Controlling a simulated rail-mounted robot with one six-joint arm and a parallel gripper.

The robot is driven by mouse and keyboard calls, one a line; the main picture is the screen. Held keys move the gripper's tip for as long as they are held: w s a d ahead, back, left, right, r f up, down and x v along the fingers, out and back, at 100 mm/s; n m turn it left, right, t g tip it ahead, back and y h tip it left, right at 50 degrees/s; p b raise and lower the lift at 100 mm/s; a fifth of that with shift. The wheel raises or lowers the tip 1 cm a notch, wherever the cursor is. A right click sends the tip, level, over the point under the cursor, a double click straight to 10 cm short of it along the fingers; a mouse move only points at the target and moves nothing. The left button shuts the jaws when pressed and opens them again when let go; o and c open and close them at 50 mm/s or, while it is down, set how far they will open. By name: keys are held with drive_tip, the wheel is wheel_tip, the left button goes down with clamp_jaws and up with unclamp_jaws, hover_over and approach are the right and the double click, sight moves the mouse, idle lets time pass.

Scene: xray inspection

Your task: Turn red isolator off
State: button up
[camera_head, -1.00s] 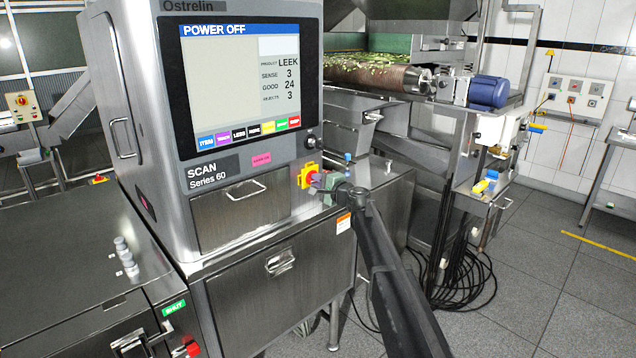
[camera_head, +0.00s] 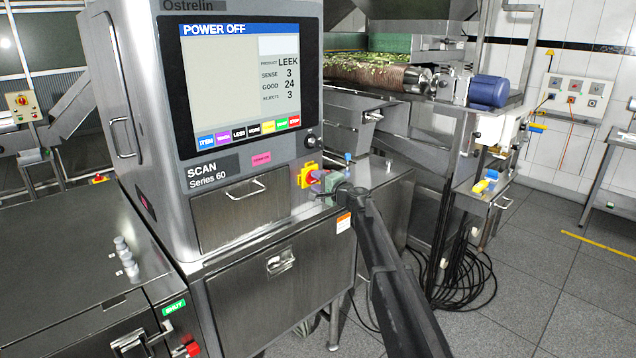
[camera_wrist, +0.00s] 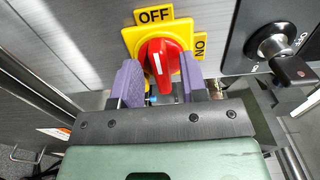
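The red isolator knob (camera_wrist: 158,62) sits on a yellow plate (camera_wrist: 128,37) on the front of the scanner. In the wrist view its white mark points up towards the OFF label (camera_wrist: 155,15); the ON label (camera_wrist: 200,46) is at the right. The plate also shows in the head view (camera_head: 303,177). My gripper (camera_wrist: 160,80) has its purple fingers apart, one each side of the knob's lower part. The fingers look open and slightly in front of the knob; I cannot tell whether either touches it. The scanner screen (camera_head: 245,95) reads POWER OFF.
A key switch (camera_wrist: 275,48) is right of the isolator in the wrist view. The scanner's steel cabinet (camera_head: 230,300) stands below. A conveyor with a blue motor (camera_head: 488,91) is behind at the right. Floor (camera_head: 540,260) is clear at the right.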

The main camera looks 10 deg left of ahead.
drive_tip(key=v, duration=1)
drive_tip(key=shift+s+d, duration=0.25)
drive_tip(key=s+d+f+n+g+h, duration=0.15)
drive_tip(key=s+f+n+g, duration=0.3)
drive_tip(key=s, duration=0.55)
drive_tip(key=s+d+f+n+g+h, duration=0.1)
drive_tip(key=s+f+n+g+h, duration=0.25)
drive_tip(key=s+f, duration=0.4)
drive_tip(key=s+d+f+g+h, duration=0.2)
drive_tip(key=s+d+h, duration=0.2)
drive_tip(key=s+d, duration=0.4)
drive_tip(key=s+d+f+g+h, duration=0.1)
drive_tip(key=s+d+h, duration=0.3)
drive_tip(key=s+d, duration=0.5)
drive_tip(key=s+f, duration=0.1)
drive_tip(key=s, duration=0.7)
drive_tip(key=shift+f+g+h+p, duration=0.2)
drive_tip(key=shift+g+h+p, duration=0.1)
drive_tip(key=shift+g+p, duration=0.1)
